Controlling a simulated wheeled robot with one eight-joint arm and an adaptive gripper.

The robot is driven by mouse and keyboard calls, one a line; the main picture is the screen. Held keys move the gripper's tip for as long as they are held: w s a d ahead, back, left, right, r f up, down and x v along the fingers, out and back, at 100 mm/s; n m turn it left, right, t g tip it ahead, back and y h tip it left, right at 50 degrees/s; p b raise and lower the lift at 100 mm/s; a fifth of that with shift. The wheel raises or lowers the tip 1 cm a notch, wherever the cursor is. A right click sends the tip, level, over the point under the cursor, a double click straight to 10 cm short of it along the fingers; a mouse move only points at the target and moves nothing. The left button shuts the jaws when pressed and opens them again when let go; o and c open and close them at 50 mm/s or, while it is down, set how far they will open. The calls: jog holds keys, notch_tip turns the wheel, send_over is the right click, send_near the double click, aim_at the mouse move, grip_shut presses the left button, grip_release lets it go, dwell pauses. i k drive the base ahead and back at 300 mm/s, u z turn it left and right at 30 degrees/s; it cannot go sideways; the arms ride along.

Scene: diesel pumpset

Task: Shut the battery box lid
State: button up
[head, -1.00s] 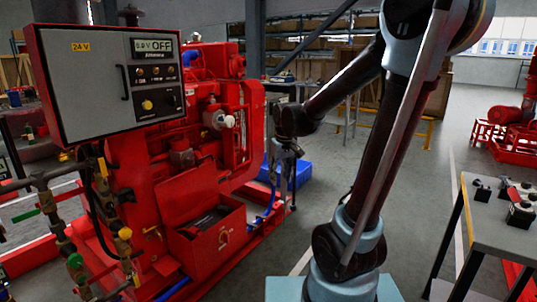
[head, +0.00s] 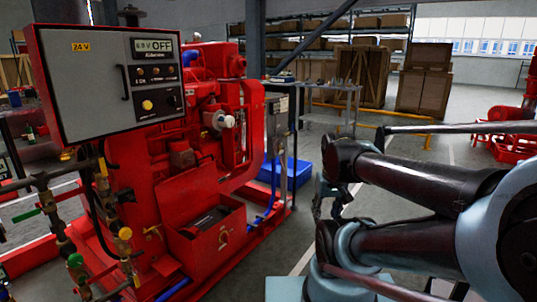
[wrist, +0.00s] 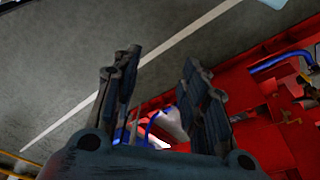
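The red battery box (head: 207,240) sits low on the front of the red pumpset. Its red lid (head: 188,203) stands raised at the back edge, and the dark battery (head: 210,220) shows inside. My gripper (wrist: 160,75) is open and empty in the wrist view, its two fingers apart over grey floor and red frame. In the head view my gripper (head: 328,208) is small and dark, to the right of the battery box and apart from it. I cannot tell for sure which red part in the wrist view is the box.
The grey control panel (head: 110,85) overhangs the pumpset at upper left. Pipes with valves (head: 75,235) stand left of the box. A blue bin (head: 290,172) lies on the floor behind. Open grey floor lies right of the red base.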

aim_at(176, 196)
jog(key=k, duration=0.4)
jog(key=u, duration=0.6)
jog(key=i, duration=1.3)
jog(key=z, duration=0.4)
